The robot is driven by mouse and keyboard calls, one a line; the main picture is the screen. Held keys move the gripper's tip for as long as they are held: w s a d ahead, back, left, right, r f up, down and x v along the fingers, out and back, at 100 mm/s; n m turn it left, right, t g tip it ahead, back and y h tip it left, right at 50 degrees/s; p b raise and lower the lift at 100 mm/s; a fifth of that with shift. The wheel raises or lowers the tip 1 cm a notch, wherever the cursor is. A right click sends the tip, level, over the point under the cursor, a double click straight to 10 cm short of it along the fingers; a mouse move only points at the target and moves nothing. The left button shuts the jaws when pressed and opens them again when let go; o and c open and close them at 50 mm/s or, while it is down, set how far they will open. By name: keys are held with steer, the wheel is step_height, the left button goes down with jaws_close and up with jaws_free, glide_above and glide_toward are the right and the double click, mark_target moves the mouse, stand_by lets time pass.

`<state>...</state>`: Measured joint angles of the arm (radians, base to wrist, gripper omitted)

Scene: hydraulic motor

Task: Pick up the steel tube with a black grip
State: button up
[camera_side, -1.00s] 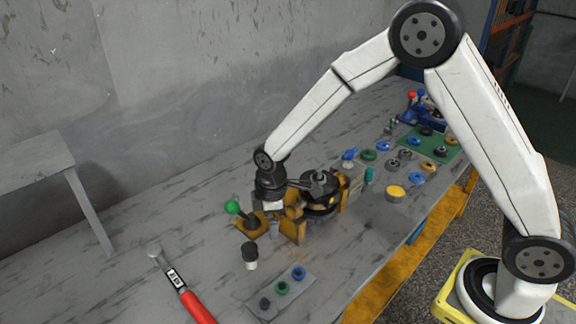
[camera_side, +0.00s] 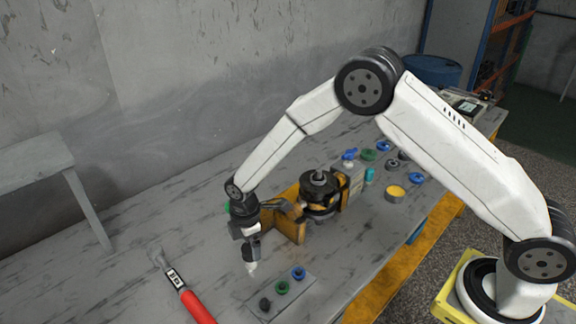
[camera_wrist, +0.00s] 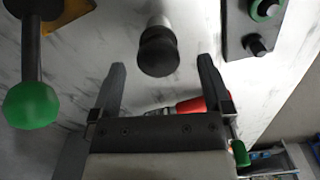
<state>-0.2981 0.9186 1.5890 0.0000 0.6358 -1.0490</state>
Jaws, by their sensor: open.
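The steel tube with a black grip stands on the grey table. In the wrist view its black grip (camera_wrist: 158,52) faces the camera, with the pale steel part (camera_wrist: 157,22) behind it. In the side view the tube's light lower part (camera_side: 251,268) shows below my gripper (camera_side: 249,240), which hides much of its top. In the wrist view my gripper (camera_wrist: 160,62) is open, with one finger on each side of the grip's near end. Gaps show on both sides, and nothing is held.
A green-knobbed lever (camera_wrist: 32,105) stands left in the wrist view. A grey button plate (camera_side: 280,297) lies close by on the right. A black and yellow motor assembly (camera_side: 318,195) stands behind my gripper.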

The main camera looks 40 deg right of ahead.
mark_target(251, 255)
steer(key=shift+f, duration=0.2)
steer(key=shift+w+f, duration=0.1)
steer(key=shift+f, duration=2.4)
jaws_close()
